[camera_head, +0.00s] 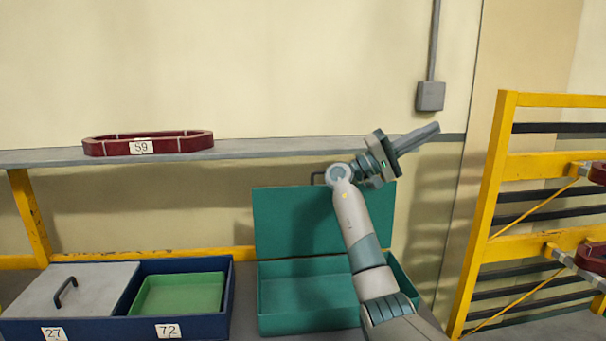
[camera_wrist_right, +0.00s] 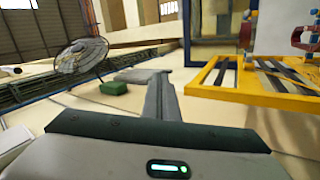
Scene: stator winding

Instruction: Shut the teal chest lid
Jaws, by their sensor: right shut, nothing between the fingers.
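The teal chest (camera_head: 305,300) stands at the lower middle of the head view, and its inside shows empty where I can see it. Its teal lid (camera_head: 290,222) is open and stands upright at the back, with a dark handle at its top edge partly hidden by my arm. My right gripper (camera_head: 425,134) is shut and empty, raised above the lid's upper right corner and pointing up to the right. My right arm crosses in front of the lid and the chest's right part. In the right wrist view the shut fingers (camera_wrist_right: 158,95) hold nothing. My left gripper is not in view.
A blue box (camera_head: 215,325) with a grey lid (camera_head: 75,290) and a green tray (camera_head: 180,293) stands left of the chest. A dark red ring (camera_head: 190,144) marked 59 lies on the shelf (camera_head: 265,148) behind. A yellow rack (camera_head: 490,195) stands at right.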

